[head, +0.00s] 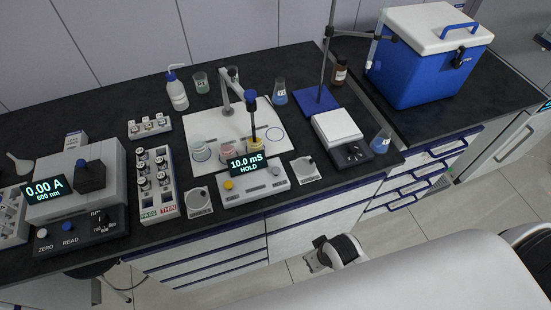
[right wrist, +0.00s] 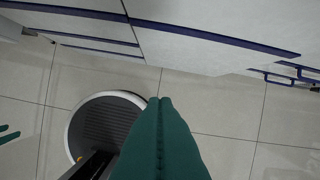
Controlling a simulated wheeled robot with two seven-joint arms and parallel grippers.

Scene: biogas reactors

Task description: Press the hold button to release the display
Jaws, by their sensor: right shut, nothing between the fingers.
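A grey meter (head: 256,188) stands at the front of the bench in the head view. Its tilted dark display (head: 248,163) reads 10.0 mS with HOLD below. A round yellow button (head: 228,185) is at the left of the meter's top, with small grey controls at its right. I cannot read which one is the hold button. My right gripper (right wrist: 160,102) is shut and empty, its green fingers together above the floor. In the head view it (head: 322,256) is below the bench front, clear of the meter. My left gripper is not in view in the head view.
Small round-topped devices (head: 199,201) (head: 304,169) flank the meter. A probe stand (head: 226,100), beakers and a white mat (head: 273,116) lie behind it. A photometer (head: 75,180) and vial rack (head: 157,184) are left, a balance (head: 337,127) right. Drawers with blue handles front the bench.

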